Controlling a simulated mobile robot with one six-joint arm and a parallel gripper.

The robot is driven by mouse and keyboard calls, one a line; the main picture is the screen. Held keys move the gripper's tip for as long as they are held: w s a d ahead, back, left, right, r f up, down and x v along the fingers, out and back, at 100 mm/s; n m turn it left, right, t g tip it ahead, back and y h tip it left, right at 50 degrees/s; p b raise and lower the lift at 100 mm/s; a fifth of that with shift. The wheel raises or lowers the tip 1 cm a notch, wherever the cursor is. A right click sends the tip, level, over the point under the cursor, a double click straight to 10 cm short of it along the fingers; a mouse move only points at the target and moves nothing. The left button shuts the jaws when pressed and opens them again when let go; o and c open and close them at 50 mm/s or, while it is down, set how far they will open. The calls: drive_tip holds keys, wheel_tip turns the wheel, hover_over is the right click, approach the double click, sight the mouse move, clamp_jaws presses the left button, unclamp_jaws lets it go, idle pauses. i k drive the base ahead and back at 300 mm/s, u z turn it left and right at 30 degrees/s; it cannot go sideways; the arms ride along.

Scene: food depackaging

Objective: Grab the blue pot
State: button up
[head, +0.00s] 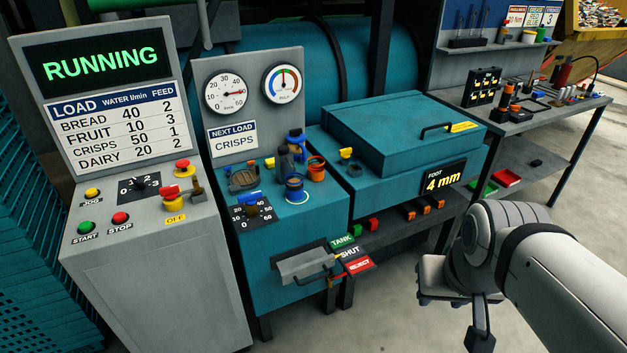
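A small blue pot (294,187) with a brownish inside stands upright on the teal machine's top, on a white ring mark. A dark object with a blue top (296,141) stands just behind it, and an orange pot (316,169) stands to its right. My gripper (461,308) hangs at the lower right over the floor, well away from the blue pot and touching nothing visible. Its fingers are partly hidden by the wrist, so I cannot tell how far apart they are.
A control panel (140,240) reading RUNNING stands at the left. A lever (305,270) juts out below. A lidded teal box (400,130) and a workbench (540,120) stand to the right.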

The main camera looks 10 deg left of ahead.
sight(295, 187)
drive_tip(key=u, duration=0.15)
drive_tip(key=i, duration=0.9)
drive_tip(key=z, duration=0.05)
